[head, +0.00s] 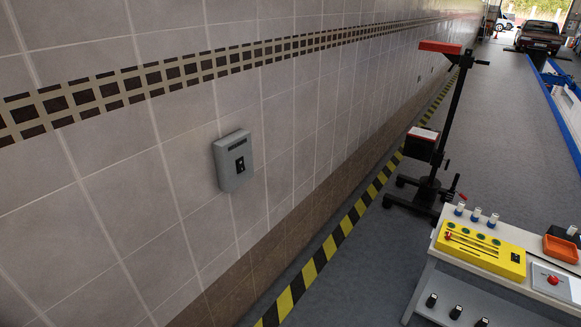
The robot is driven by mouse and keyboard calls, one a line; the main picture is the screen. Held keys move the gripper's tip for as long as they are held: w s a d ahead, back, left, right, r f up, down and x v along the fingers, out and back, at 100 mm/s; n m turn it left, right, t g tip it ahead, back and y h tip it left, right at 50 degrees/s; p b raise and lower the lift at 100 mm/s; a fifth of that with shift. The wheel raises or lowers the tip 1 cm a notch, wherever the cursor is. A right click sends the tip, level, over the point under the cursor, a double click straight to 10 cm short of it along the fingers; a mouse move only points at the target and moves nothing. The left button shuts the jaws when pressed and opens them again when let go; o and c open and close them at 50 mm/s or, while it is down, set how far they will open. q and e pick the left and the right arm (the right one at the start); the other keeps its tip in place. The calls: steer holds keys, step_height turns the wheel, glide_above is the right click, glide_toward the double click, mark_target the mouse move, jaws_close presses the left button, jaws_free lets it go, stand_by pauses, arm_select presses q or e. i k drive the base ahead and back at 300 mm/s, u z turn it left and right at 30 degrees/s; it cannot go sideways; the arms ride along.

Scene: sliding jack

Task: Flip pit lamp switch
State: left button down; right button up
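A grey switch box (233,161) is fixed to the tiled wall, left of the middle of the head view. It has a dark label strip near its top and a small black switch (240,165) on its front face. The switch's position is too small to tell. Neither of my grippers shows in the head view, and nothing touches the box. No lamp that I can name as the pit lamp is clear in view.
A workbench (425,290) with a yellow tool tray (481,250), an orange bin (561,248) and a red button (553,280) stands at the lower right. A wheeled black stand (446,130) is behind it. Floor along the striped line (345,222) is clear. A vehicle (541,36) is far back.

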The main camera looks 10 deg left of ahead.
mark_target(241, 162)
steer(key=z, duration=0.25)
steer(key=i, duration=0.9)
steer(key=u, duration=0.2)
